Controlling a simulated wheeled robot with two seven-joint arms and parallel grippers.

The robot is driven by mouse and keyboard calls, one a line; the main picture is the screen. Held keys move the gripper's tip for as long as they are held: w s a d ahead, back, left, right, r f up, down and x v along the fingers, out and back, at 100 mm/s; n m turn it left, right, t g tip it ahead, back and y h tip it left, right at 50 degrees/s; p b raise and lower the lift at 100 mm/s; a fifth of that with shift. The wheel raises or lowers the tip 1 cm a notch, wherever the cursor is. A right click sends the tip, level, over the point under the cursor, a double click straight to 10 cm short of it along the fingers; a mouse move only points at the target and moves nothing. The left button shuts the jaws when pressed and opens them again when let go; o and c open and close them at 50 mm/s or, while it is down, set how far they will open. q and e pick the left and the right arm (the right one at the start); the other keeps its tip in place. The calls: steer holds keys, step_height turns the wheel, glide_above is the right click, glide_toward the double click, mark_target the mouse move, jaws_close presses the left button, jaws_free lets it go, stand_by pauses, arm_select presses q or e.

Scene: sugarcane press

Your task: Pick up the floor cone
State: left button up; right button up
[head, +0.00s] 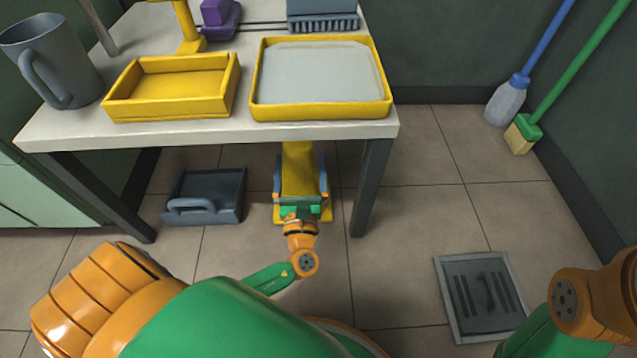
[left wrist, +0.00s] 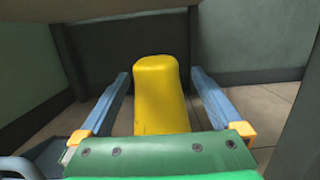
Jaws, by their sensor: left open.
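The yellow floor cone (head: 299,170) stands under the table in the head view, its base on the tiles. It also fills the middle of the left wrist view (left wrist: 161,95), upright with a rounded top. My left gripper (head: 300,185) reaches in under the table. In the left wrist view its two blue fingers (left wrist: 163,95) are spread, one on each side of the cone, with a gap on both sides. The cone's lower part is hidden behind the green gripper body. My right gripper is not in view; only part of my right arm shows at the right edge.
The white table (head: 220,122) stands over the cone, with a dark leg (head: 370,187) close on its right. A grey-blue caddy with a handle (head: 207,195) sits on the floor to the left. A floor drain (head: 484,297) lies to the right. A mop (head: 507,101) and broom (head: 523,133) lean at the right wall.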

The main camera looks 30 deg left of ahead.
mark_target(297, 155)
arm_select(q)
steer(key=b+x, duration=0.1)
steer(key=x, duration=0.2)
steer(key=b+x, duration=0.1)
steer(key=x, duration=0.2)
steer(key=shift+s+a+f+b, duration=0.15)
steer(key=shift+s+a+b, duration=0.05)
steer(key=shift+a+b, duration=0.1)
steer(key=shift+w+a, duration=0.15)
steer(key=shift+w, duration=0.1)
jaws_close()
